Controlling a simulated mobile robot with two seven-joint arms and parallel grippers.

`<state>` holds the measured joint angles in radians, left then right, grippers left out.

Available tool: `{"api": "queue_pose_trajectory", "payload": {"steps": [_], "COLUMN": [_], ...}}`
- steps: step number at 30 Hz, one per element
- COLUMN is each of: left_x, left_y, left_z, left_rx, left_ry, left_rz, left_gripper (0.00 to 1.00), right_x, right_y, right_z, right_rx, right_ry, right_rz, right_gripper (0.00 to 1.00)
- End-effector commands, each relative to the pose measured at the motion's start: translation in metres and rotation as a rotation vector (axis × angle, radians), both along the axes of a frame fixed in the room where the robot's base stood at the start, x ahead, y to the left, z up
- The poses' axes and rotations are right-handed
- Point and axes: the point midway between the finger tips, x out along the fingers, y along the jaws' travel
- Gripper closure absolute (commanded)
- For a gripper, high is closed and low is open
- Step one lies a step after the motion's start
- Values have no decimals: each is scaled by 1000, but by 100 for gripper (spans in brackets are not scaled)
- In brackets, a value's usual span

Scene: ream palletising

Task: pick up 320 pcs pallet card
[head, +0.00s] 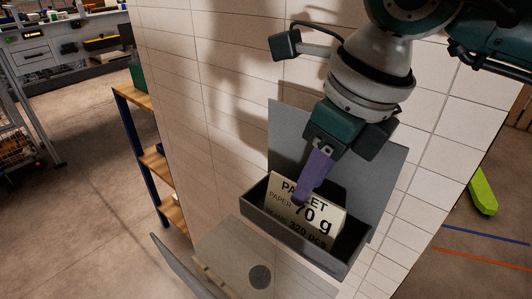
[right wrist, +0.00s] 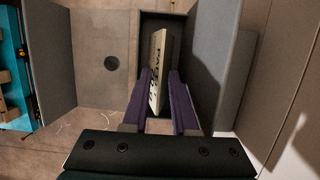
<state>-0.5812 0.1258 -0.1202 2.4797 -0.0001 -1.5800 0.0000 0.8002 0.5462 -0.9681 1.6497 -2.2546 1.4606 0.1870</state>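The pallet card (head: 318,227) is a cream card with black print; "70 g" and "320 pcs" can be read. It stands in a dark grey open box (head: 275,228) at the tiled wall. My right gripper (head: 310,190) points down into the box, its purple fingers at the card's upper edge. In the right wrist view the card (right wrist: 158,70) stands between the two fingers (right wrist: 160,88), close to the left one, with a gap to the right one. The gripper looks open around the card. My left gripper is not in view.
A grey back panel (head: 385,180) rises behind the box. A pale flat surface (head: 225,258) with a dark round spot lies in front of it. A wooden shelf rack (head: 155,160) with blue posts stands left of the wall. Open floor (head: 75,190) lies further left.

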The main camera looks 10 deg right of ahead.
Motion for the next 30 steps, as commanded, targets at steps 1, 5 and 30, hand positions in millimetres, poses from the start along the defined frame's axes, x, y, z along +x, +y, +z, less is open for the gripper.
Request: {"api": "queue_pose_trajectory", "payload": {"steps": [1,5,30], "left_x": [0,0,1], "left_y": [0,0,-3], "left_z": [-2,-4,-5], "left_rx": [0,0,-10], "left_ry": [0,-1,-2], "left_rz": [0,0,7], "left_gripper": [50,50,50], "right_x": [0,0,0], "right_y": [0,0,0], "right_z": [-1,-3,-4], "right_rx": [0,0,0], "right_ry": [0,0,0], "right_rz": [0,0,0], "right_gripper": [74,74,100]}}
